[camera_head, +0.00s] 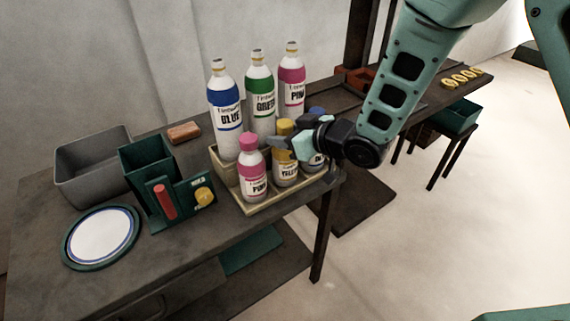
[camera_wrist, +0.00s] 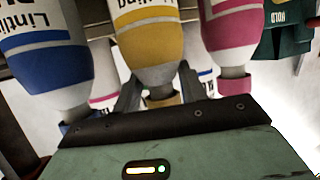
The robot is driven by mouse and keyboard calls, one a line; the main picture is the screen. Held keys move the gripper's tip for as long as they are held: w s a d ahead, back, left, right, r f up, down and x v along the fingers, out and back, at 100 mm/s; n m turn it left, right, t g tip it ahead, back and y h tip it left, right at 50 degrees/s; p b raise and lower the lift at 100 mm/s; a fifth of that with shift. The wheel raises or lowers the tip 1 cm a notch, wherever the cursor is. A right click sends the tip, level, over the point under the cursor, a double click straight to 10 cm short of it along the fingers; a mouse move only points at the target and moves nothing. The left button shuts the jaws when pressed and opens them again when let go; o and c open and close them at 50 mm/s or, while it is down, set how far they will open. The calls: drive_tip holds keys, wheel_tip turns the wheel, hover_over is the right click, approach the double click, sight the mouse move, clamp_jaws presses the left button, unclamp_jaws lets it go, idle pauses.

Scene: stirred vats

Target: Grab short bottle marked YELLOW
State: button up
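The short bottle with a yellow cap and yellow label (camera_head: 286,170) stands upright in the front of a shallow wooden tray (camera_head: 262,206), between a short pink bottle (camera_head: 252,176) and a short blue one. In the wrist view the yellow-labelled bottle (camera_wrist: 150,50) appears inverted, with its yellow cap toward me. My gripper (camera_head: 290,143) is at its cap and neck, coming from the right. In the wrist view my gripper's fingers (camera_wrist: 161,82) lie on either side of the neck; whether they press on it I cannot tell. The short blue bottle (camera_head: 316,160) is partly hidden by my gripper.
Tall blue (camera_head: 225,110), green (camera_head: 260,95) and pink (camera_head: 291,85) bottles stand behind the short ones. A green holder (camera_head: 150,165), a grey bin (camera_head: 92,168) and a round plate (camera_head: 101,235) are to the left. Open floor lies at right.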

clamp_jaws()
